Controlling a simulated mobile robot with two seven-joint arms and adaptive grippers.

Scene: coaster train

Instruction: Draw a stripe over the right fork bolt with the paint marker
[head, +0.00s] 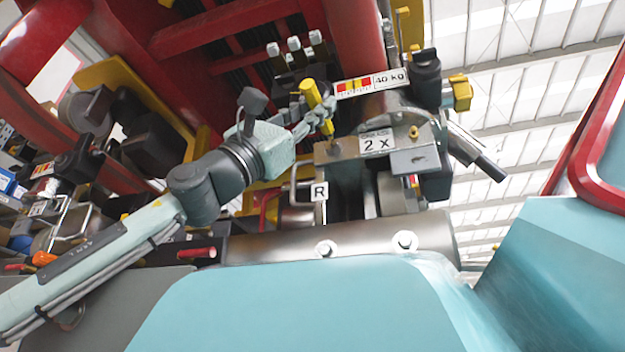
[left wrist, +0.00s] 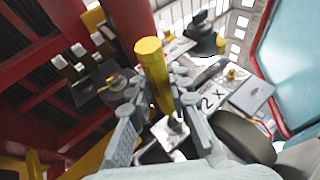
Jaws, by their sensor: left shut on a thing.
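My left gripper (head: 321,117) is shut on the yellow paint marker (head: 309,93), with a finger on each side of it in the left wrist view (left wrist: 152,62). The marker is tilted, its thick end up and its lower end down between the fingers. Just below it is a small bolt (head: 333,148) on a metal block above the "R" tag (head: 319,191); a bolt head on a light plate also shows in the left wrist view (left wrist: 176,124). I cannot tell whether the marker's tip touches it. No stripe is discernible. My right gripper is out of view.
A "GREASE 2 X" plate (head: 377,144) and a "40 kg" label (head: 390,79) sit close right of the gripper. Black and yellow fittings (head: 428,78) stand beyond. Red beams (head: 220,30) rise behind. A teal panel (head: 290,305) fills the front.

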